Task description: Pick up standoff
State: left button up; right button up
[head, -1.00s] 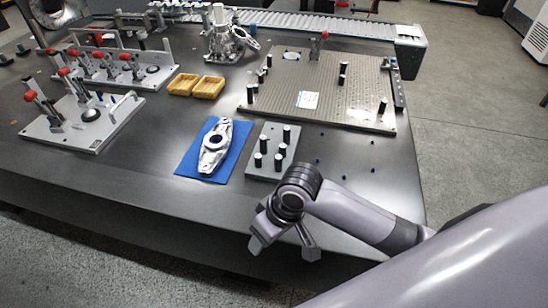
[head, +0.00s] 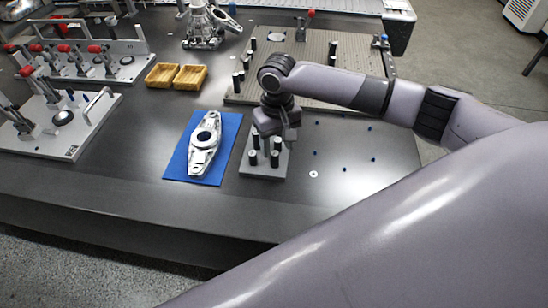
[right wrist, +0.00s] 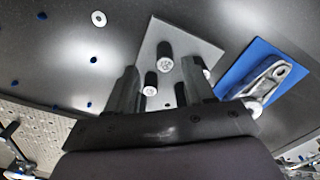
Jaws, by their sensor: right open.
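Several black standoffs with pale ends stand upright on a grey block (head: 262,172); a front one (head: 275,158) shows clearly in the head view. My right gripper (head: 278,133) is over the back part of this block, pointing down, with its jaws open. In the right wrist view its two fingers (right wrist: 159,68) stand apart, with standoffs (right wrist: 165,62) showing between and beyond them. I cannot tell whether a finger touches a standoff. The gripper hides some of the back standoffs in the head view. My left gripper is not in view.
A metal part (head: 204,145) lies on a blue mat (head: 180,160) left of the block. A perforated plate (head: 330,58) with more black posts is behind. Two yellow trays (head: 190,76) stand at the back left. A white ring (head: 313,174) and small blue pieces lie right of the block.

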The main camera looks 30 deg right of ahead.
aim_at(275, 153)
jog(key=f, duration=0.4)
jog(key=shift+s+a+f, duration=0.1)
jog(key=shift+a+f, duration=0.2)
jog(key=shift+a, duration=0.05)
jog(key=shift+c, duration=0.3)
grip_shut()
